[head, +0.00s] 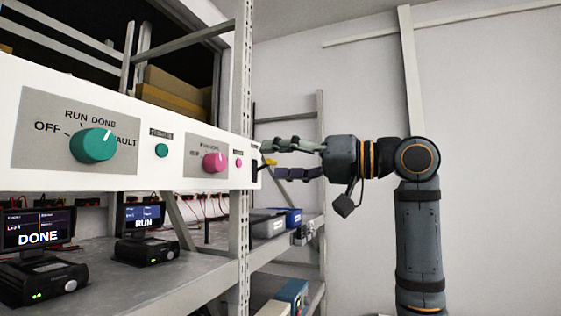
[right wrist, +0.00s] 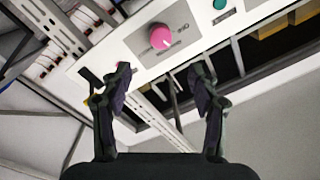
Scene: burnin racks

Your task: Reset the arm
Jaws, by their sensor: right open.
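My right gripper (head: 268,160) is open and empty in the head view, its fingers pointing left towards the right end of the white control panel (head: 70,182). In the right wrist view its two fingers (right wrist: 160,90) stand wide apart with nothing between them. The pink knob (right wrist: 161,37) lies beyond the fingertips there. The same pink knob shows in the head view (head: 214,162), left of the gripper. Whether the fingertips touch the panel or rack is unclear. My left gripper is in neither view.
A teal knob (head: 94,145) sits further left on the panel. A metal rack post (head: 242,110) stands near my right fingertips. Below are a screen reading DONE (head: 38,228), a screen reading RUN (head: 142,217) and a shelf (head: 195,270). The space right of my arm is clear to the wall.

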